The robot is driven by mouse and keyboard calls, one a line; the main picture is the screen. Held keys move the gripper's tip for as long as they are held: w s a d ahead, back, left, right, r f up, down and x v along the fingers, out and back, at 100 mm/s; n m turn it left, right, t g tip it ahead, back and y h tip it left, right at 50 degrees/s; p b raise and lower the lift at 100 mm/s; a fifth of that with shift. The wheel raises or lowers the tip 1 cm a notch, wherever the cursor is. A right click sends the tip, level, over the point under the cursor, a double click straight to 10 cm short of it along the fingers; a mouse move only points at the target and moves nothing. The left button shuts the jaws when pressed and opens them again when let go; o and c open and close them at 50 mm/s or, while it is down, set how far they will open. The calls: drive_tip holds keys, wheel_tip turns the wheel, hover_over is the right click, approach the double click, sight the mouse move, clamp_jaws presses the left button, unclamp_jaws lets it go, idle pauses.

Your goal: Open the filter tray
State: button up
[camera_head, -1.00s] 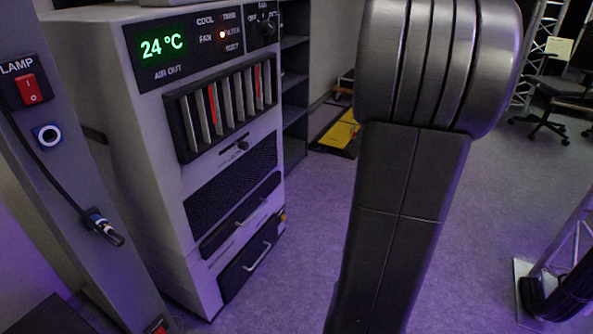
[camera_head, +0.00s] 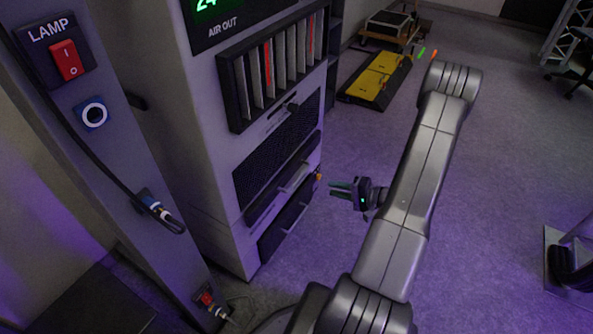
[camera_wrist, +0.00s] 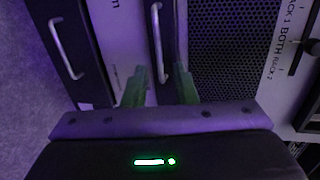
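The grey cabinet (camera_head: 213,150) has two dark handled fronts below its mesh panel: a narrow upper one (camera_head: 262,206) and a taller lower one (camera_head: 272,243). Both look closed. I cannot read which is the filter tray. My gripper (camera_head: 333,188) is open and empty, just right of these fronts. In the wrist view, the upper front's handle (camera_wrist: 157,45) stands upright between the green fingers of my gripper (camera_wrist: 159,78), beyond their tips; contact is not visible. The lower front's handle (camera_wrist: 64,48) is to the left, outside the fingers.
A mesh panel (camera_wrist: 235,50) and a slider (camera_wrist: 303,57) lie to the right in the wrist view. A grey post with a red lamp switch (camera_head: 66,60) stands left of the cabinet. A yellow-black platform (camera_head: 378,78) is behind.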

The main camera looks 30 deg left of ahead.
sight(299, 178)
drive_tip(key=shift+t+y, duration=0.3)
drive_tip(key=shift+t, duration=0.3)
drive_tip(key=x, duration=0.5)
drive_tip(key=w+f+x, duration=0.1)
drive_tip(key=x, duration=0.4)
drive_tip(key=b+x, duration=0.1)
drive_tip(key=x, duration=0.4)
drive_tip(key=shift+w+d+f, duration=0.1)
drive_tip(key=shift+w+f, duration=0.1)
clamp_jaws()
